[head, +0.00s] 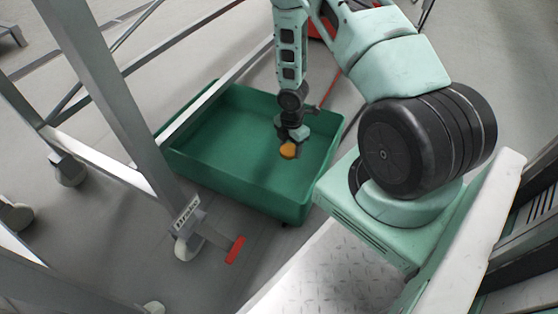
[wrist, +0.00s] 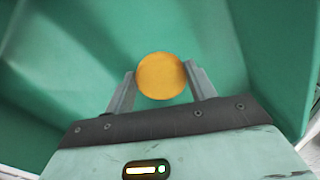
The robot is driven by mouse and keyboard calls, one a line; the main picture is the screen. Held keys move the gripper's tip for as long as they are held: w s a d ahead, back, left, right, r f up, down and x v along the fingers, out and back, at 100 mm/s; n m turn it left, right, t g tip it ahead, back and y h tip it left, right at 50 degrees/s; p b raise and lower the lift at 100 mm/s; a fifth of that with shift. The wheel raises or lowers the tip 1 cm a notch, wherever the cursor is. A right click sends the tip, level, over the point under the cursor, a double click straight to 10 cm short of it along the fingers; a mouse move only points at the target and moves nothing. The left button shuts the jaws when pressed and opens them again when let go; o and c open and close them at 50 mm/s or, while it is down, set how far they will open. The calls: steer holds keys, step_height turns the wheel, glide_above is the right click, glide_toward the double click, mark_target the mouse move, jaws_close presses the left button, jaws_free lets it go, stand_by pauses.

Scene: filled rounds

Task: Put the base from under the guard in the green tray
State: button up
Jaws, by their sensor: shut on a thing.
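The base is a round orange-yellow piece (wrist: 161,76). It is held between the two fingers of my gripper (wrist: 160,82) in the wrist view. In the head view the orange piece (head: 289,151) shows at the lower end of my gripper (head: 291,142). My gripper is shut on it and points down over the green tray (head: 240,185). The tray's inside looks empty apart from what my arm hides. I cannot tell the exact height of the piece above the tray floor. No guard can be made out in either view.
A grey metal frame on castors (head: 110,110) stands left of the tray, with a red pedal (head: 235,250) low near its leg. My own base and arm lie to the right of the tray. Grey floor shows around the tray.

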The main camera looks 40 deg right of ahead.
mark_target(289, 165)
step_height(289, 165, down, 7)
steer(key=b, duration=0.4)
steer(key=shift+o, duration=1.4)
steer(key=shift+f, duration=0.15)
steer(key=o, duration=0.4)
